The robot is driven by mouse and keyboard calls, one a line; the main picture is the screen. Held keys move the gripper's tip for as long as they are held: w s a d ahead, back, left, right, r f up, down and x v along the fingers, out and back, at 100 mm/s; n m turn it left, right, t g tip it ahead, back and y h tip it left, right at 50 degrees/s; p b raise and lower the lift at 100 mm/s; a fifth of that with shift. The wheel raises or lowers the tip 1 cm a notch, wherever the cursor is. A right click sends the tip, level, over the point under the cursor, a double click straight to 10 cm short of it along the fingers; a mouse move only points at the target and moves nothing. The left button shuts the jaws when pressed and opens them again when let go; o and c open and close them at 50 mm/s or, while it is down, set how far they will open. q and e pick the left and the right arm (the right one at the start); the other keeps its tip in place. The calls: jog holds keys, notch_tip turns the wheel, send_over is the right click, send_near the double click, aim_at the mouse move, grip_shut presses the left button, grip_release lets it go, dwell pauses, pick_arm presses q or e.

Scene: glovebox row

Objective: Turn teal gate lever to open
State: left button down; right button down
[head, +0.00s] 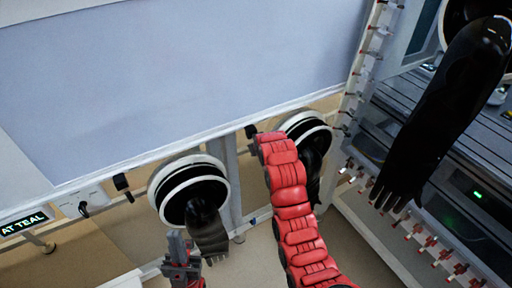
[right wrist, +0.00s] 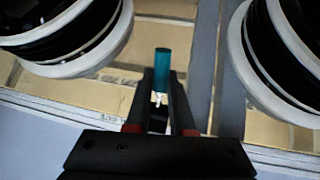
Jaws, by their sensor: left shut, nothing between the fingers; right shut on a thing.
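The teal gate lever (right wrist: 162,60) shows in the right wrist view as a short teal cylinder between and just beyond the fingertips. My right gripper (right wrist: 161,82) is shut on it; the exact contact is small and dark. In the head view my red right arm reaches up the middle, and its gripper and the lever are hidden there. My left gripper (head: 180,246) is shut and empty, low in the head view, in front of a black glove hanging from the left port. A sign (head: 24,222) at far left reads "AT TEAL".
White-rimmed glove ports (head: 160,178) stand on both sides of the lever, also in the right wrist view (right wrist: 112,52). A black glove (head: 208,232) hangs near my left gripper. A long black glove (head: 440,120) and a rack with red-and-white fittings (head: 432,243) stand at right.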

jog(key=shift+s+d+r+g+h, duration=0.15)
jog(key=shift+r+g+h, duration=0.2)
jog(key=shift+g+h, duration=0.45)
jog(key=shift+f+g, duration=0.1)
jog(key=shift+g, duration=0.3)
jog(key=c, duration=0.8)
grip_release()
jog(key=p+v, duration=1.3)
jog(key=v, duration=0.4)
jog(key=shift+d+r+p, duration=0.2)
jog(key=shift+r+p, duration=0.05)
jog(key=shift+p, duration=0.1)
